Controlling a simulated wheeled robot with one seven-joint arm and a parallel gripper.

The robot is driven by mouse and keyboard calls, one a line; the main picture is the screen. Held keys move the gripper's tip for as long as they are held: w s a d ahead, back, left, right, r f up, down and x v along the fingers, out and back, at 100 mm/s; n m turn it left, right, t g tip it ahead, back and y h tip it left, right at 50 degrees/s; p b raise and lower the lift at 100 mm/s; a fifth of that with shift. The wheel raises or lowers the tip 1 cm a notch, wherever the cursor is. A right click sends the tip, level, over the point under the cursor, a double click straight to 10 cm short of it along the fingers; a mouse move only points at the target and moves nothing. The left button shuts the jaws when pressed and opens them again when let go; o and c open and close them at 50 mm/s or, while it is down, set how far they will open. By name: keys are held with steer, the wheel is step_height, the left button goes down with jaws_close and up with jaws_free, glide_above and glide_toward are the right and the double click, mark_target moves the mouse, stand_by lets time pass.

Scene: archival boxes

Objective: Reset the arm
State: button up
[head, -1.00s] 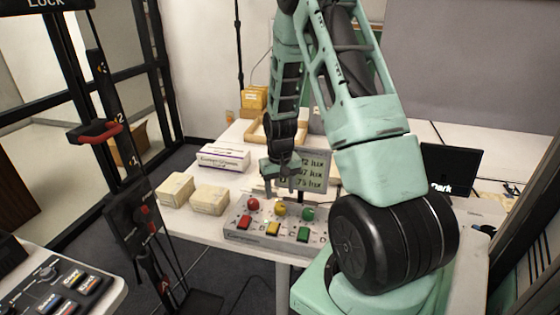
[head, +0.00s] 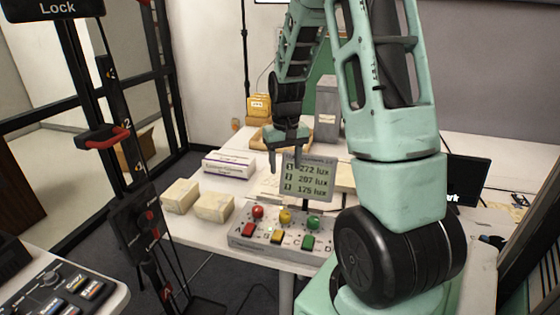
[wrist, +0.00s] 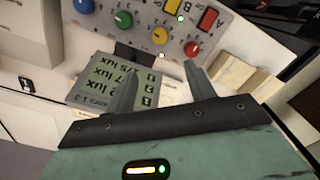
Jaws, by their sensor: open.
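My gripper (head: 286,162) hangs from my green arm above the white table, pointing down. It is open and empty. In the head view it is just behind and left of the small lux display (head: 307,178), which shows three readings. In the wrist view my gripper (wrist: 160,85) shows two separated fingers with nothing between them. The lux display (wrist: 115,82) appears upside down beside the left finger there. The button panel (head: 262,243) stands in front of the display, with red, yellow and green knobs and buttons.
Two cream boxes (head: 214,207) and a white box with a purple stripe (head: 229,163) lie left on the table. A wooden tray (head: 262,140), yellow folders (head: 259,107) and a grey box (head: 327,108) are behind. A lock post with a red handle (head: 103,137) stands left.

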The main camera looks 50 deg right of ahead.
steer(key=shift+a, duration=0.1)
steer(key=a+r+n, duration=0.3)
steer(key=a+n, duration=0.3)
steer(key=a, duration=1.6)
steer(key=s+a+r+n, duration=0.2)
steer(key=s+a+n, duration=0.6)
steer(key=s+a, duration=0.9)
steer(key=shift+s+a+y, duration=0.15)
steer(key=shift+a+y, duration=0.15)
steer(key=shift+a, duration=0.4)
